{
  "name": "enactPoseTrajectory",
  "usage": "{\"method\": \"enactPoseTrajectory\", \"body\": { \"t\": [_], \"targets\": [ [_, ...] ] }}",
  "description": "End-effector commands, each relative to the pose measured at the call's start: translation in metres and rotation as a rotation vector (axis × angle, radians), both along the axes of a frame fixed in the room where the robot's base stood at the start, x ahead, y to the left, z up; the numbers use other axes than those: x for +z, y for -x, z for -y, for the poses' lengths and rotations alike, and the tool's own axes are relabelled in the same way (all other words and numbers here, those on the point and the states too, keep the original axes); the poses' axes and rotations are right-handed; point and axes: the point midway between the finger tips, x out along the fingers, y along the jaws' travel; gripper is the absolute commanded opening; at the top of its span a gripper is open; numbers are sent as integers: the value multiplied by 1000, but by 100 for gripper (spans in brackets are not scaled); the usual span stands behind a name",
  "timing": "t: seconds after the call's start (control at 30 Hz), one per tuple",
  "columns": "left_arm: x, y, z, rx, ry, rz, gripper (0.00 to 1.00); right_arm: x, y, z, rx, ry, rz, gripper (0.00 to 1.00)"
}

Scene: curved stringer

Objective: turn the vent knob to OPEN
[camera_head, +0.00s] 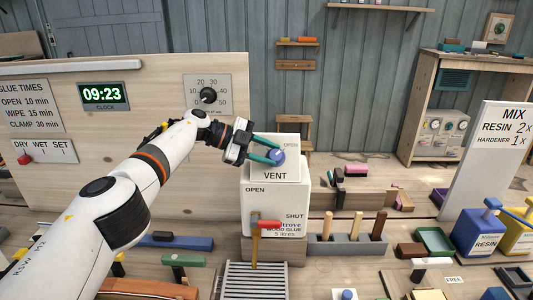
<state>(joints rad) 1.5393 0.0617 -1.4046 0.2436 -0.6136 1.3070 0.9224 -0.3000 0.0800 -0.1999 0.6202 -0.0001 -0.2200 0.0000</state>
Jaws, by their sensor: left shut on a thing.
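The vent knob (277,157) is a blue round knob on the front of a white box marked VENT (274,175). The word OPEN shows at the upper right of its panel. My left gripper (271,152) reaches in from the left with its green fingers shut on the knob. The fingers hide part of the panel, so the knob's exact pointing is hard to read. Below is a white wood glue container (262,203) marked OPEN and SHUT, with a red-handled lever (266,224) on its front. My right gripper is not in view.
A grate (254,281) lies below the container. A grey block with upright handles (347,245) stands to its right. Blue and yellow resin containers (478,232) stand at the far right. A wooden board with a clock (103,95) and black dial (208,95) is behind my arm.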

Motion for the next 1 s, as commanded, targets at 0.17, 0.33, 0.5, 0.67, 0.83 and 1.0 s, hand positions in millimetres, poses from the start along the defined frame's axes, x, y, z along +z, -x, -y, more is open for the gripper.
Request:
{"method": "enactPoseTrajectory", "body": {
  "t": [0.17, 0.33, 0.5, 0.67, 0.83, 1.0],
  "targets": [
    [-3, 1, 1, -5, -4, -3, 42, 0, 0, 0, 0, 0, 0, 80],
    [-2, 1, 1, -3, -2, -2, 55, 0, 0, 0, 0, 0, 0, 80],
    [-1, 1, 0, -2, -1, -1, 55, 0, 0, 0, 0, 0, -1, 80],
    [1, 1, -8, -1, -1, 1, 55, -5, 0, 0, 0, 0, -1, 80],
    [12, 4, -35, 0, 0, 2, 55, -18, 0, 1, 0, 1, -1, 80],
    [28, 8, -69, 1, -2, 1, 55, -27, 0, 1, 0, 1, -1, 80]
  ]
}}
